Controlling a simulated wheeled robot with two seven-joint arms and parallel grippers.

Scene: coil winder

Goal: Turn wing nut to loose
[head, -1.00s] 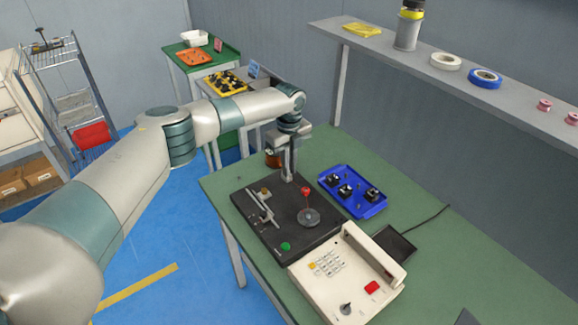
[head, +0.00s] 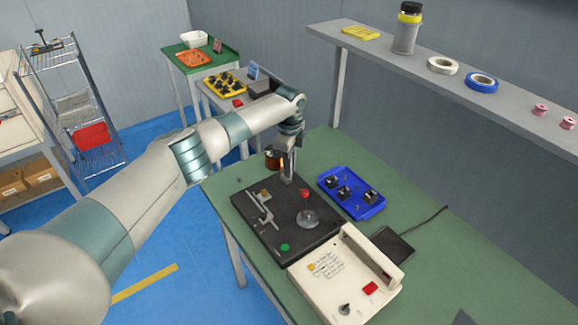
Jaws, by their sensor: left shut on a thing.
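The winder's black base plate (head: 266,229) lies on the green bench. It carries a metal bracket (head: 262,208), a red knob (head: 305,193), a pale round disc (head: 308,218) and a green button (head: 285,247). My left gripper (head: 287,179) points down at the back edge of the plate, behind the red knob. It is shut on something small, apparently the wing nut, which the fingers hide. A copper-coloured spool (head: 272,158) stands just behind the gripper. My right gripper is out of view.
A blue tray (head: 337,205) with several black parts sits right of the plate. A cream control box (head: 325,290) stands in front, beside a dark pad (head: 393,244). A grey shelf (head: 400,63) with tape rolls overhangs the back.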

